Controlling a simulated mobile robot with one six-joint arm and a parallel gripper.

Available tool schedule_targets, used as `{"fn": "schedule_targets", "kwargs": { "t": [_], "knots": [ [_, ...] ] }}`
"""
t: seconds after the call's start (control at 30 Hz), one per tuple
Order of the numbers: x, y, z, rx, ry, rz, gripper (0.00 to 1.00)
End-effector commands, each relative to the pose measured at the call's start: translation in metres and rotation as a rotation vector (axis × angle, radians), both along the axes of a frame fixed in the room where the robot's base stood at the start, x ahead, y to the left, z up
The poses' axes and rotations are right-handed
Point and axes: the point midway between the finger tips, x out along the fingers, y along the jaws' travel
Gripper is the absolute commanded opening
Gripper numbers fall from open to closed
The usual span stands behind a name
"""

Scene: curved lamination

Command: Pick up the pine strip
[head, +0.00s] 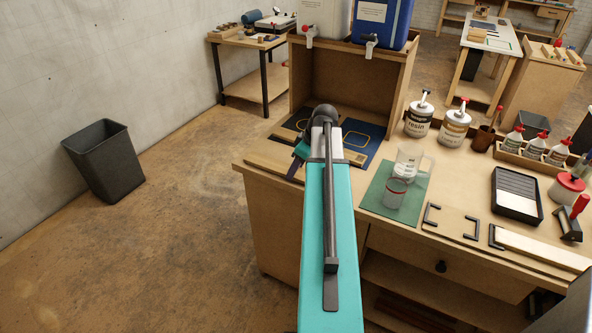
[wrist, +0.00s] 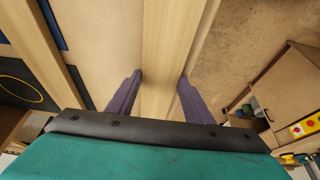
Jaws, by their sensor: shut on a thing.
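The pine strip (wrist: 166,45) is a long, pale wooden strip in the wrist view, running from the top edge down between the two purple fingers. My gripper (wrist: 160,77) is shut on it, one finger on each side. The near end of the strip is hidden by the gripper body. In the head view my own arm covers most of the gripper and the held part of the strip, and only a dark finger shows by the bench's left edge. I cannot tell whether the strip touches the bench.
A second wooden strip (wrist: 48,45) runs beside it to the left in the wrist view. The bench (head: 290,185) holds a green mat (head: 375,197), resin cans (head: 419,118) and a black tray (head: 517,207). A bin (head: 103,160) stands by the wall.

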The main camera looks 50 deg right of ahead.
Motion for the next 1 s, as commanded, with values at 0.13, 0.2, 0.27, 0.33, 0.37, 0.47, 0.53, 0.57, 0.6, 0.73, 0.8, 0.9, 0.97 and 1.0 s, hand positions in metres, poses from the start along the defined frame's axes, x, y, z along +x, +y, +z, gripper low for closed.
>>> {"fn": "schedule_targets", "kwargs": {
  "t": [0.13,0.2,0.27,0.33,0.37,0.47,0.53,0.57,0.6,0.73,0.8,0.9,0.97,1.0],
  "knots": [
    [0.000,0.000,0.007,0.000,0.000,0.000,0.19],
    [0.000,-0.001,0.012,-0.001,-0.001,0.000,0.19],
    [0.001,-0.001,0.017,-0.002,-0.001,-0.001,0.19],
    [0.001,-0.001,0.022,-0.001,-0.001,0.000,0.19],
    [0.001,-0.001,0.024,-0.001,-0.001,0.000,0.19],
    [-0.001,0.000,0.032,-0.002,-0.001,-0.001,0.19],
    [-0.010,0.004,0.031,0.000,0.000,-0.001,0.19],
    [-0.014,0.005,0.031,0.000,0.000,-0.001,0.19],
    [-0.018,0.006,0.031,0.000,0.000,-0.001,0.19],
    [-0.034,0.011,0.033,-0.001,-0.001,-0.002,0.19],
    [-0.044,0.014,0.033,-0.001,-0.001,0.000,0.19],
    [-0.060,0.019,0.034,-0.001,-0.001,-0.003,0.19],
    [-0.070,0.022,0.035,-0.001,-0.001,-0.003,0.19],
    [-0.077,0.025,0.036,0.000,-0.001,-0.001,0.19]
  ]
}}
